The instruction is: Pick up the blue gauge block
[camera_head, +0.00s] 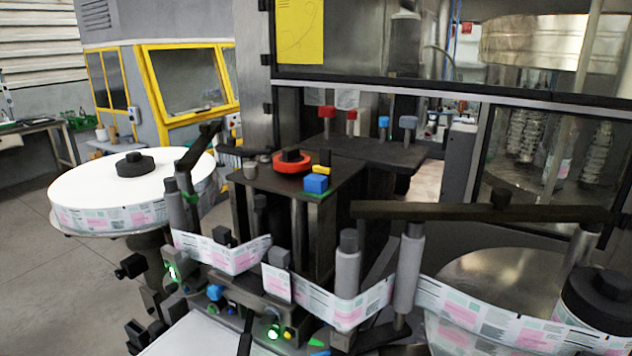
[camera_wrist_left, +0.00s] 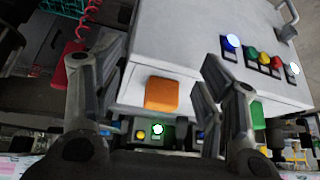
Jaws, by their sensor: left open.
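The blue gauge block (camera_head: 316,183) appears as a small blue cube on the dark raised table (camera_head: 270,181) in the middle of the head view, near the table's right front edge. A thin green piece shows just under it and a yellow piece (camera_head: 321,170) lies just behind it. My left gripper (camera_wrist_left: 162,62) shows in the left wrist view with its two fingers spread and nothing between them. An orange block (camera_wrist_left: 161,94) appears beyond the fingers against a white cabinet. I cannot make out the blue gauge block in that view. My right gripper is not in view.
Guide rollers and a label web (camera_head: 345,308) run in front of the table. A large white reel (camera_head: 92,189) stands left. The white cabinet (camera_wrist_left: 190,45) carries several coloured buttons.

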